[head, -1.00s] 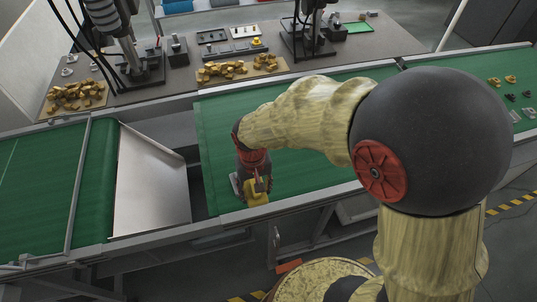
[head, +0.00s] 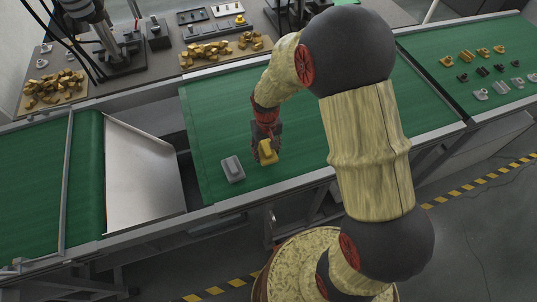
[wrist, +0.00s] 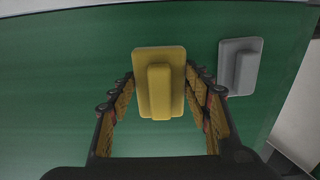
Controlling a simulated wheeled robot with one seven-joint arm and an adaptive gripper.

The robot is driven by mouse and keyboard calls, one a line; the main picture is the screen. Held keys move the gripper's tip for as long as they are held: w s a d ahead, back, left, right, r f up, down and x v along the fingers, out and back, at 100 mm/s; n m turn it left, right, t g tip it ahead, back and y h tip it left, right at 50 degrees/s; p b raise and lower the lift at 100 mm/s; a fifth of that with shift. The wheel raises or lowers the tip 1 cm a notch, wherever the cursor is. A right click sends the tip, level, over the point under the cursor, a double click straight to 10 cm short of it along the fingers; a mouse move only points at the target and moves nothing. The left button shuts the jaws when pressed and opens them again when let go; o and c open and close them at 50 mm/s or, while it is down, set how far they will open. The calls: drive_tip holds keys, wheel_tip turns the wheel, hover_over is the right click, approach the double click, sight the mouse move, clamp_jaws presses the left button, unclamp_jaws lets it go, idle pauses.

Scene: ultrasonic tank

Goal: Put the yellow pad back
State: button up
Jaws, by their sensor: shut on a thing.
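The yellow pad (head: 268,153) is a block with a raised ridge on a flat base, at the near left part of the middle green belt. My gripper (head: 264,143) reaches down to it and is shut on it. In the wrist view the yellow pad (wrist: 160,80) sits between the two fingers, its ridge facing the camera. A grey pad (head: 232,169) of like shape lies on the belt just left of it, apart from it. It also shows right of my fingers in the wrist view (wrist: 240,66). I cannot tell whether the yellow pad touches the belt.
The middle belt (head: 215,115) is clear to the right and behind. A metal chute (head: 140,175) and another green belt (head: 35,185) lie left. A table behind holds gold-coloured pieces (head: 208,52). Several small parts (head: 480,70) lie on the right belt.

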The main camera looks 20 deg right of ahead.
drive_tip(key=shift+w+d+f, duration=0.15)
drive_tip(key=shift+d+f, duration=0.1)
drive_tip(key=shift+f, duration=0.15)
drive_tip(key=shift+w+d+f, duration=0.1)
drive_tip(key=shift+d+f, duration=0.05)
drive_tip(key=shift+f, duration=0.8)
drive_tip(key=shift+w+d+f, duration=0.1)
drive_tip(key=shift+f, duration=0.85)
drive_tip(key=shift+f, duration=0.15)
drive_tip(key=o, duration=1.1)
drive_tip(key=shift+c, duration=0.2)
drive_tip(key=shift+o, duration=0.2)
